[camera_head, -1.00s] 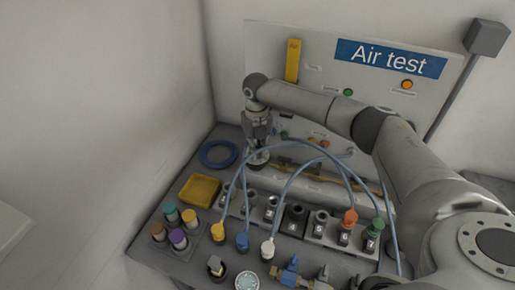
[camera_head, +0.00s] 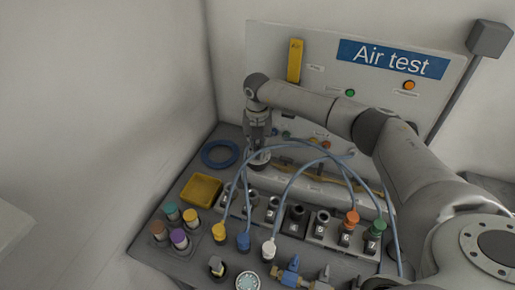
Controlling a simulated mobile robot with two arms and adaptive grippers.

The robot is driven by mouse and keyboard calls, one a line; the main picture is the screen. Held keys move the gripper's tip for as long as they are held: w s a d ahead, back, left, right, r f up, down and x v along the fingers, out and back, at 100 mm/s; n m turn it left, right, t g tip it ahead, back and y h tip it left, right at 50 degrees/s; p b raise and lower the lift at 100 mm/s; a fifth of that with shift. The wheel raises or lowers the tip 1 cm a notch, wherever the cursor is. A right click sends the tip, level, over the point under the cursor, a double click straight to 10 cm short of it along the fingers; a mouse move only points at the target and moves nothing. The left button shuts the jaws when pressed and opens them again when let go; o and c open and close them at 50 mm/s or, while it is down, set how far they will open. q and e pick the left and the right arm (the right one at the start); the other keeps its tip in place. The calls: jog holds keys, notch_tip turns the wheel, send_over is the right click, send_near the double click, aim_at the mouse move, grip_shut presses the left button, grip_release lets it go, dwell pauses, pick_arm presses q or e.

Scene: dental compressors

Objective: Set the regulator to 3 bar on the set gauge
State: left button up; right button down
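My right arm comes in from the right and bends down at the back left of the bench. Its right gripper (camera_head: 258,152) points down there, low over a round dark and pale part that may be the regulator knob. The fingers are too small and overlapped to show whether they are open or shut on it. A round gauge with a pale face (camera_head: 248,282) shows at the bottom edge; its needle and scale are not readable, and I cannot tell whether it is the set gauge. My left gripper is not in view.
Blue, orange and green plugs on hoses arch over numbered sockets (camera_head: 296,221) in front of the gripper. A yellow tray (camera_head: 201,190), a blue hose ring (camera_head: 219,153) and several coloured-cap cylinders (camera_head: 179,240) stand left. The Air test panel (camera_head: 322,75) rises behind.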

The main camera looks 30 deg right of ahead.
aim_at(258, 150)
jog(key=c, duration=1.5)
grip_release()
jog(key=shift+r, duration=0.1)
notch_tip(258, 150, up, 12)
